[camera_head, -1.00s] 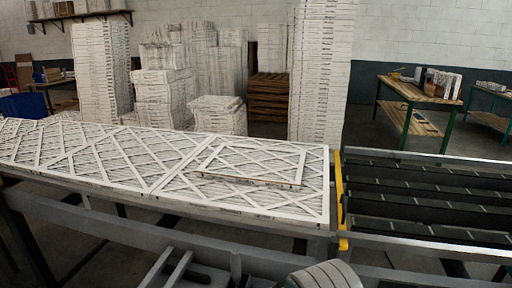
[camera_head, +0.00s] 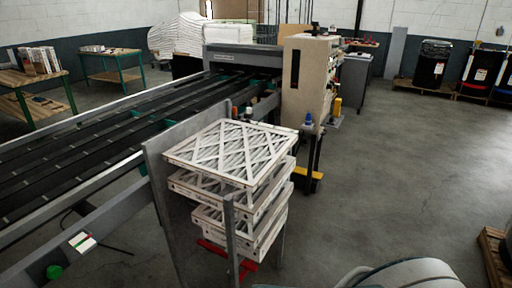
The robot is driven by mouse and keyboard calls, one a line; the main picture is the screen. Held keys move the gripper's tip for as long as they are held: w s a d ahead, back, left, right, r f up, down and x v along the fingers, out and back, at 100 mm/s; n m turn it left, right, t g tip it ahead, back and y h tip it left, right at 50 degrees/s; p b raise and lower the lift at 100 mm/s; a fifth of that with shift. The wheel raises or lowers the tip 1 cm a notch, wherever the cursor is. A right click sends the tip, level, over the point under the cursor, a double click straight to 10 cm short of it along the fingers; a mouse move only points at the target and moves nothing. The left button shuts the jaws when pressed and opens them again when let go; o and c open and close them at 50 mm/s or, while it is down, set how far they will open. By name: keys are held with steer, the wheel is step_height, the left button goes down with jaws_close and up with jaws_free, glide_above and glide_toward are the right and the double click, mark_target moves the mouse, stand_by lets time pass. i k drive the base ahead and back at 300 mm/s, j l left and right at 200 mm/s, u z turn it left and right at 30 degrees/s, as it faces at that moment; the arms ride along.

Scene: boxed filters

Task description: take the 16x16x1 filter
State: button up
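A stack of several white-framed filters with crossed lattice faces stands in the middle. The top filter (camera_head: 230,152) lies flat, lattice side up. The filters below it (camera_head: 228,192) are slightly offset from one another. Small print shows on their edges, but I cannot read any size, so I cannot tell which is 16x16x1. A grey upright panel and post partly hide the left and front of the stack. My gripper is not in view; only a pale rounded part of my own body shows at the bottom right, apart from the stack.
A grey metal rack (camera_head: 166,200) holds the stack beside a black-belted conveyor (camera_head: 110,140) on the left. A beige machine (camera_head: 308,80) stands behind. Open concrete floor (camera_head: 385,170) lies to the right, with a wooden pallet (camera_head: 492,262) at the right edge.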

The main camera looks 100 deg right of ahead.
mark_target(242, 155)
steer(key=k+z, duration=0.2)
steer(key=z, duration=0.15)
steer(key=k+l+z, duration=0.1)
steer(key=z, duration=0.25)
steer(key=k+l+z, duration=0.15)
steer(key=k+z, duration=0.25)
steer(key=i+z, duration=0.1)
steer(key=z, duration=1.5)
steer(key=j+z, duration=0.45)
steer(key=j, duration=0.35)
steer(key=i+l+u, duration=0.15)
steer(key=l+u, duration=0.25)
steer(key=l, duration=0.65)
steer(key=l+u, duration=0.4)
steer(key=l, duration=0.65)
steer(key=i, duration=0.05)
